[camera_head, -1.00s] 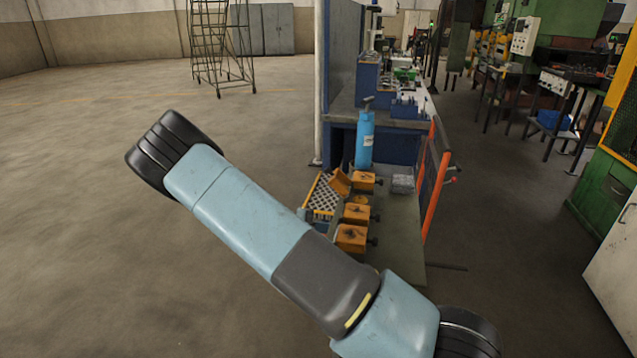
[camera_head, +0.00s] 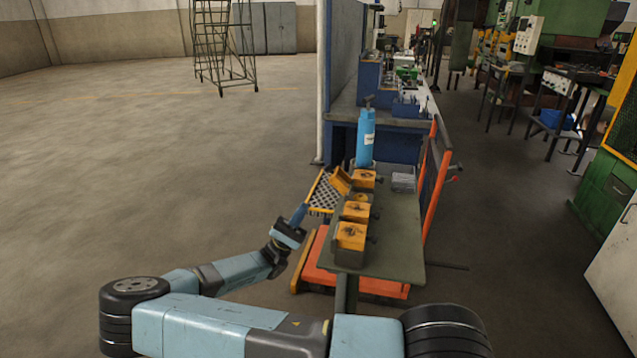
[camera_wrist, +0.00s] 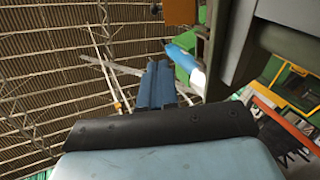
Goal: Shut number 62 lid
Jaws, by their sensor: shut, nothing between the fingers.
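Several orange boxes stand in a row along the left edge of a grey-green table. The farthest box (camera_head: 363,179) has its lid (camera_head: 341,182) swung open, tilted to the left. The middle box (camera_head: 356,211) and the nearest box (camera_head: 350,236) look shut. No number can be read. My gripper (camera_head: 300,214) is left of the table, nearer to me than the open lid and apart from it. In the wrist view, its two blue fingers (camera_wrist: 157,85) are together with nothing between them. An orange part (camera_wrist: 180,11) shows at the top there.
The table (camera_head: 395,235) stands over an orange base (camera_head: 345,270). A perforated yellow-edged panel (camera_head: 322,194) is beside the open lid. A blue cylinder (camera_head: 365,138) and a grey basket (camera_head: 403,182) stand at the far end. An orange frame (camera_head: 433,185) borders the right.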

